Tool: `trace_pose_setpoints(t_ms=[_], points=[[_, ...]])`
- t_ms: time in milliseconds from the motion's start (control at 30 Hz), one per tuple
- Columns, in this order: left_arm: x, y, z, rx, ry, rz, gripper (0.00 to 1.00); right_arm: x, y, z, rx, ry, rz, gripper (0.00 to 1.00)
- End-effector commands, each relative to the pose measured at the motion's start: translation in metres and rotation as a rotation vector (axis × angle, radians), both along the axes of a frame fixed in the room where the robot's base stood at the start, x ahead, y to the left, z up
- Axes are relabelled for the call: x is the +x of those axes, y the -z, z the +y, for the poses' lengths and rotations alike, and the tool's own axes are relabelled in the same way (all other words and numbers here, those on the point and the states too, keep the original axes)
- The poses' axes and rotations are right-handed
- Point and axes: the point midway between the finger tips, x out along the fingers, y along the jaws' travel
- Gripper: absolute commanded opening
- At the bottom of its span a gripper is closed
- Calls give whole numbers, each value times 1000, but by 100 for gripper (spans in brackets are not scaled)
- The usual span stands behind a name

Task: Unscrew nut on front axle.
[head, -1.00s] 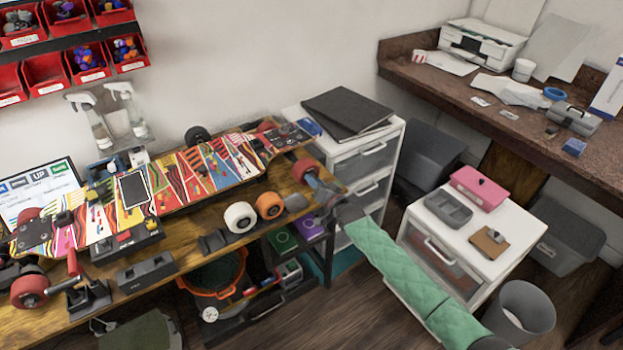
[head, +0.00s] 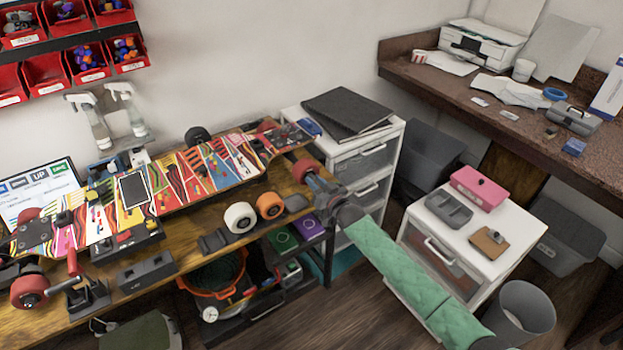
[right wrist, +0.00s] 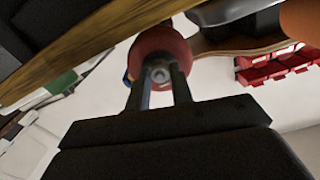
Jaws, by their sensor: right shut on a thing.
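The skateboard (head: 180,182) with a striped, colourful deck lies across the wooden bench. A red wheel (head: 304,171) sits at its right end, on the axle there. The same red wheel (right wrist: 163,50) fills the upper middle of the right wrist view. A small grey nut (right wrist: 159,75) shows at the wheel's centre. My right gripper (head: 317,184) reaches the outer face of this wheel from the lower right. In the right wrist view my right gripper (right wrist: 159,84) has its two fingers on either side of the nut, shut on it. My left gripper is not in view.
A white wheel (head: 239,217) and an orange wheel (head: 270,205) stand at the bench's front edge. A white drawer unit (head: 361,165) stands close behind my right gripper. Another drawer unit (head: 440,254) with a pink box (head: 478,189) stands right of my arm.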

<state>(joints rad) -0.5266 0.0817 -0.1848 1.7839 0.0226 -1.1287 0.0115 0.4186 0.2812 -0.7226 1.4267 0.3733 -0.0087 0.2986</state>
Motion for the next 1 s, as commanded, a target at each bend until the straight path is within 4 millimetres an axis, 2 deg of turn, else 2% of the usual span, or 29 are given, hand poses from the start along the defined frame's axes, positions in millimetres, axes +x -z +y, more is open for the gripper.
trace_pose_setpoints(t_ms=[267, 600, 1000], points=[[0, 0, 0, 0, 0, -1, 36, 0, 0, 0, -23, 0, -16, 6], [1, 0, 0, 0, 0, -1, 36, 0, 0, 0, -378, 0, -275, 6], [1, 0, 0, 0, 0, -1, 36, 0, 0, 0, -435, 0, -316, 6]])
